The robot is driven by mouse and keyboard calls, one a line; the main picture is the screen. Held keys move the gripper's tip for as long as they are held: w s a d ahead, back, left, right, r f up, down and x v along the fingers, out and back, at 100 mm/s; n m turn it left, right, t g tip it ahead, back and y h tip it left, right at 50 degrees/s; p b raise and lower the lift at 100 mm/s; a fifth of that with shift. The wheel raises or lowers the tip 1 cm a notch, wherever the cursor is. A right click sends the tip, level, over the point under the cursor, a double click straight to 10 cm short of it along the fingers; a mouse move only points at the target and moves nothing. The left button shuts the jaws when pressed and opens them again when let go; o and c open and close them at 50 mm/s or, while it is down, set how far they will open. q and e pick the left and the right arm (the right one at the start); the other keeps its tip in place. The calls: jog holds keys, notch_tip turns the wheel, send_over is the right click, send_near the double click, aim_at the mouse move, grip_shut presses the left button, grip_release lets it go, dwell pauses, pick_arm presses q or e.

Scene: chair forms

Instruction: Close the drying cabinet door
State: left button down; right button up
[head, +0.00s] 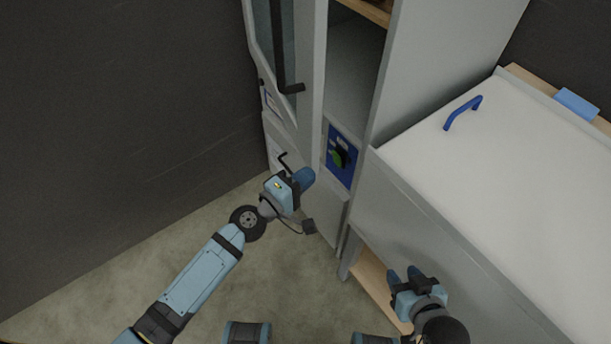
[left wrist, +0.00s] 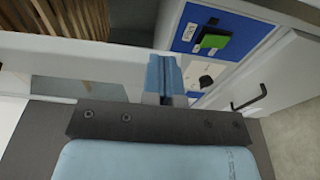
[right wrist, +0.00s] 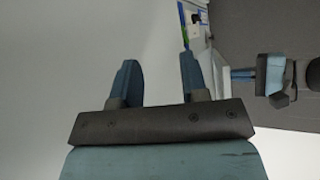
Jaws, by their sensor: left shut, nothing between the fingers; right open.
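The drying cabinet (head: 440,50) is tall and grey, and its inside shows through the opening. My left gripper (head: 305,178) is shut and empty, low by the door and left of the blue control panel (head: 341,155). In the left wrist view its closed fingers (left wrist: 164,75) are in front of a pale edge; I cannot tell whether they touch it. My right gripper (head: 403,275) is open and empty, in front of the white-topped bench.
A white-topped bench (head: 500,170) with a blue handle (head: 463,113) stands to the right, with a wooden shelf (head: 375,283) below. A smaller black handle (head: 284,161) is close to my left gripper. A dark wall (head: 120,100) is at left.

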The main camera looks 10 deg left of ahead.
pick_arm(q)
jog(key=b+v, duration=0.4)
jog(key=v, duration=0.9)
jog(key=w+a+r+m+g+h+p, duration=0.1)
jog(key=a+r+p, duration=0.2)
jog(key=r, duration=0.6)
jog(key=w+a+r+g+h+p, duration=0.1)
jog(key=a+r+p, duration=0.25)
jog(key=r, duration=0.45)
jog(key=w+a+r+m+p, duration=0.1)
jog(key=a+r+p, duration=0.25)
jog(key=r, duration=0.55)
jog(key=p+x, duration=0.6)
jog(key=x, duration=0.8)
jog(key=shift+s+d, duration=0.15)
jog(key=shift+d, duration=0.25)
pick_arm(e)
notch_tip(320, 180, up, 8)
jog(key=s, duration=0.1)
jog(key=shift+d+f, duration=0.2)
jog(key=shift+d, duration=0.25)
jog(key=shift+w+r, duration=0.1)
jog(key=shift+r, duration=0.15)
